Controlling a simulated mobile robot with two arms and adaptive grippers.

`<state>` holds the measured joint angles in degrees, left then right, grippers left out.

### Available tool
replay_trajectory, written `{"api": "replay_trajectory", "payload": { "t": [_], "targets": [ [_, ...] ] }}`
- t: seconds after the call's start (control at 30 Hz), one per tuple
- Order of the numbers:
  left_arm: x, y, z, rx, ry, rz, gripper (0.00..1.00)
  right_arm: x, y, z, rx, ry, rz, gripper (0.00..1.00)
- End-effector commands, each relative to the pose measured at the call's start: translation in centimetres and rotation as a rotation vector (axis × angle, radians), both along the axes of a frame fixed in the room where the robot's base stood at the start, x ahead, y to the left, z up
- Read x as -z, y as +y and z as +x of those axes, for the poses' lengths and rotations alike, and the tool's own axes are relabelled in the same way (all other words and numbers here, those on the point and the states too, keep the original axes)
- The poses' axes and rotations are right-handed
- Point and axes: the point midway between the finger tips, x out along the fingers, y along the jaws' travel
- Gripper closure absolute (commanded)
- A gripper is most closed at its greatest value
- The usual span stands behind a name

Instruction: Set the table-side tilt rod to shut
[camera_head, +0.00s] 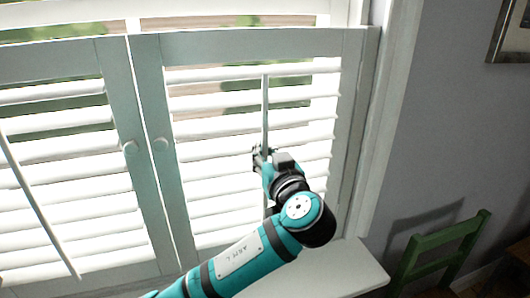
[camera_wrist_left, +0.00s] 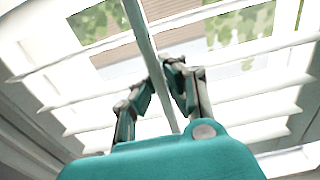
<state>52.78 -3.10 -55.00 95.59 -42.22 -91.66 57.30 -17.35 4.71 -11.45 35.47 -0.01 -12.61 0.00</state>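The table-side tilt rod (camera_head: 265,105) is a thin grey-green upright bar in front of the slats of the right shutter panel (camera_head: 352,120). In the left wrist view the rod (camera_wrist_left: 139,25) runs down at a slant between my fingers. My left gripper (camera_head: 258,157) is at the rod, around its middle. In the left wrist view the fingers (camera_wrist_left: 161,80) are drawn in close on both sides of the rod and appear shut on it. The white slats (camera_head: 210,125) are tilted, with gaps showing greenery outside near the top. My right gripper is out of view.
The left shutter panel (camera_head: 122,100) has its own slanting rod (camera_head: 38,210). A green chair (camera_head: 440,250) stands at the lower right by the wall.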

Motion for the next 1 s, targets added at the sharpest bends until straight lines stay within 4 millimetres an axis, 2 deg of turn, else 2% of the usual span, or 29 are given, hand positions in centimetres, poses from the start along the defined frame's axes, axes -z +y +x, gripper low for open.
{"api": "replay_trajectory", "payload": {
  "t": [0.07,0.3,0.6,0.87,1.0],
  "targets": [
    [-0.3,-0.1,0.0,0.001,0.0,-0.001,1.0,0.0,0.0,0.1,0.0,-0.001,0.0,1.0],
    [-3.7,-0.1,0.0,0.002,-0.002,-0.004,1.0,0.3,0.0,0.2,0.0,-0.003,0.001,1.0],
    [-4.3,0.0,0.0,0.002,-0.008,0.001,1.0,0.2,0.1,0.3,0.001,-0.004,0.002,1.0],
    [-4.2,0.0,0.0,0.001,-0.004,0.0,0.66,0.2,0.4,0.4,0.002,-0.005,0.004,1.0],
    [-4.1,0.0,0.0,0.0,-0.002,0.001,0.65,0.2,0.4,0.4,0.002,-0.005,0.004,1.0]
  ]
}}
